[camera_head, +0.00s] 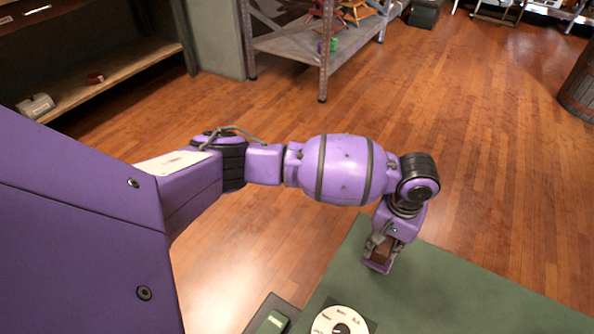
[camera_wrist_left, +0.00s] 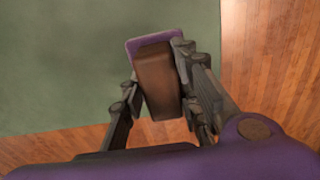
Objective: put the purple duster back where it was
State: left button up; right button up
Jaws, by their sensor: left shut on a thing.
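The purple duster (camera_wrist_left: 157,72) has a brown block-shaped top and a purple edge; in the left wrist view it sits between the fingers of my left gripper (camera_wrist_left: 160,95). My left gripper is shut on it. I cannot tell whether the duster touches the surface. My right gripper is not in view.
A metal shelf (camera_head: 290,45) stands behind, a wooden shelf (camera_head: 110,72) at left, and a barrel (camera_head: 580,85) at right. Wooden floor between is clear.

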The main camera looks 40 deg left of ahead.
pick_arm(q)
jog(key=shift+w+f, duration=0.2)
jog(key=shift+w, duration=0.1)
notch_tip(320, 180, down, 4)
jog(key=shift+w+a+r+b, duration=0.15)
jog(key=shift+r+b, duration=0.1)
jog(key=shift+b, duration=0.7)
jog(key=shift+r, duration=0.1)
jog(key=o, duration=1.1)
jog(key=shift+f, duration=0.2)
jog(key=shift+r, duration=0.25)
notch_tip(320, 180, up, 12)
jog(key=p, duration=0.5)
